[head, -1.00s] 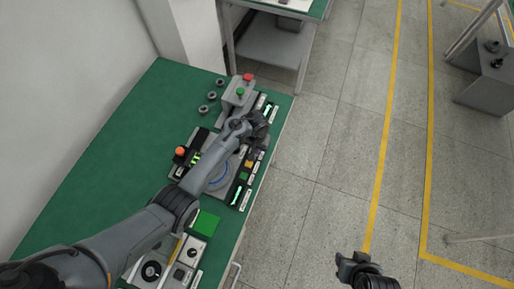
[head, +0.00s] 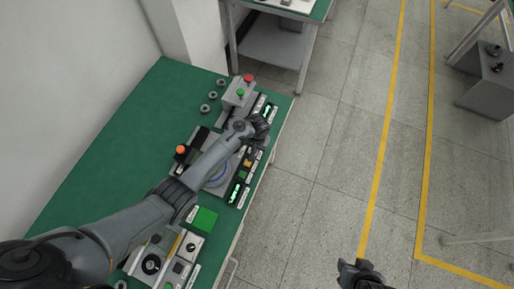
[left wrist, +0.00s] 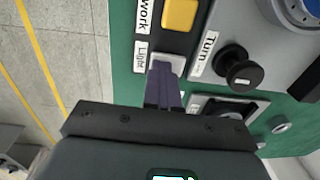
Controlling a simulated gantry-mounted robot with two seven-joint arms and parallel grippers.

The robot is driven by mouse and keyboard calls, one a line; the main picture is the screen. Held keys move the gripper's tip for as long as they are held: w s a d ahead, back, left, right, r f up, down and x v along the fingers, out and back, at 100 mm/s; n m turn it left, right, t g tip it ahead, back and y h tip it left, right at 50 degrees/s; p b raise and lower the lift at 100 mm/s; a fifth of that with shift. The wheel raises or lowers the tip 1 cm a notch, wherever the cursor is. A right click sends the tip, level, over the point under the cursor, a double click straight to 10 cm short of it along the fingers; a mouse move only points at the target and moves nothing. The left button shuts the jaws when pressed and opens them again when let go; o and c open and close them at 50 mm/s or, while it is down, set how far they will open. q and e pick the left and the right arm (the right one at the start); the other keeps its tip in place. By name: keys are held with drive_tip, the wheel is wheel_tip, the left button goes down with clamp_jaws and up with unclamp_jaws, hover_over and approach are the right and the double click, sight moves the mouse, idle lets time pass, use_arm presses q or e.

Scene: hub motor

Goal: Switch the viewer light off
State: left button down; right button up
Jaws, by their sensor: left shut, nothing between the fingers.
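My left gripper (head: 260,128) is shut and empty, over the right edge of the control panel on the green bench. In the left wrist view its closed fingertips (left wrist: 165,68) are at a pale button (left wrist: 168,60) beside the label "Light" (left wrist: 141,56). They overlap the button and seem to touch it; how far it is pressed is hidden. The small dark viewer window (head: 196,156) left of my forearm looks unlit. My right gripper (head: 356,270) hangs over the floor at the bottom; its jaws are too small to tell.
A yellow button (left wrist: 181,14) labelled "work" lies just beyond the fingers, and a black knob (left wrist: 238,70) labelled "Turn" lies right of them. An orange button (head: 181,150) and a grey box with red and green buttons (head: 238,92) stand nearby. Open floor lies right.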

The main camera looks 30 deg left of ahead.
use_arm(q)
drive_tip(key=shift+s+a+f, duration=0.25)
drive_tip(key=shift+a+f, duration=0.05)
drive_tip(key=shift+a, duration=0.25)
drive_tip(key=shift+r, duration=0.2)
drive_tip(key=shift+a+r+p, duration=0.2)
drive_tip(key=shift+r+p, duration=0.65)
drive_tip(key=shift+p, duration=0.2)
drive_tip(key=r+p, duration=0.1)
drive_tip(key=d+r+p, duration=0.1)
drive_tip(key=r+p, duration=0.1)
drive_tip(key=shift+w+d+r+p, duration=0.2)
drive_tip(key=shift+d+r+p, duration=0.1)
drive_tip(key=shift+d, duration=0.1)
wheel_tip(320, 180, up, 9)
drive_tip(key=shift+d, duration=0.4)
